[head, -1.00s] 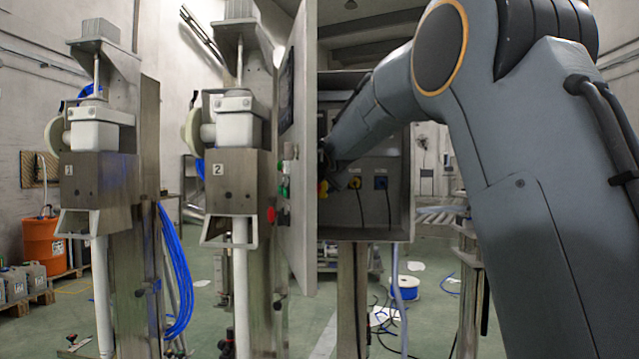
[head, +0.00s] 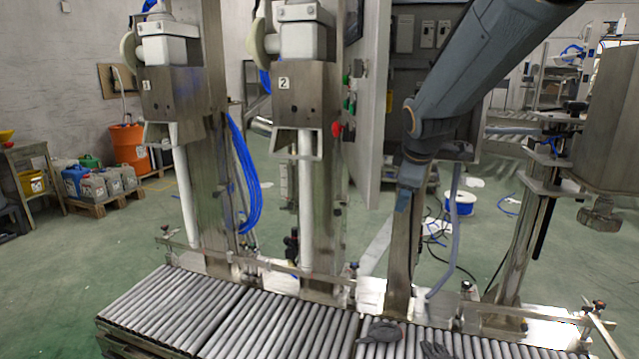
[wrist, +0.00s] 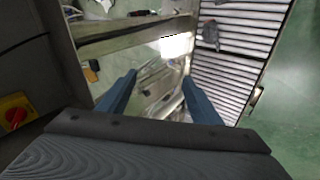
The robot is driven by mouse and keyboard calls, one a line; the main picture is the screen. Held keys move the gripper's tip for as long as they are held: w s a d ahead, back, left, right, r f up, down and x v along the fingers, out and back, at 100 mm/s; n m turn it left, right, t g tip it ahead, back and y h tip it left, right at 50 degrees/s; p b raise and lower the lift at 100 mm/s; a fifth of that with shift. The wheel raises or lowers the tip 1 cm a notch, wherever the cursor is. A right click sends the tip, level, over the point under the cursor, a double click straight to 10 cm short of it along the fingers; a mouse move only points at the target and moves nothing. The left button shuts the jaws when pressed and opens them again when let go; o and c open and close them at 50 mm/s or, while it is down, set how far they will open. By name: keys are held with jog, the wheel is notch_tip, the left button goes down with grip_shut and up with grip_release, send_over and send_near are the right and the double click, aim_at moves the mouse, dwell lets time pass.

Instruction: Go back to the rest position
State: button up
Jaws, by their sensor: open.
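My gripper (head: 403,198) hangs at the lower end of my grey arm, in front of the open electrical cabinet (head: 401,96) in the head view. In the wrist view its two blue fingers (wrist: 160,92) are spread apart with nothing between them. Beyond them are metal frame parts and the roller conveyor (wrist: 240,62). The lance marked 1 (head: 172,95) and the lance marked 2 (head: 301,100) stand upright to the left of my arm, apart from the gripper.
The roller conveyor (head: 165,310) runs along the bottom of the head view, with dark gloves (head: 383,331) on it. A red-and-yellow switch (wrist: 14,113) sits close at left in the wrist view. An orange drum (head: 129,146) and canisters (head: 92,185) stand at the far left.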

jog(key=s+f+m+g+p, duration=0.2)
jog(key=s+f+m, duration=0.4)
jog(key=s, duration=1.1)
jog(key=s+a+f+m+g+y+p, duration=0.1)
jog(key=s+f+m+g, duration=0.4)
jog(key=s, duration=1.2)
jog(key=shift+a+f+m+g+p, duration=0.3)
jog(key=shift+f+m+p, duration=0.2)
jog(key=shift+m+p, duration=0.55)
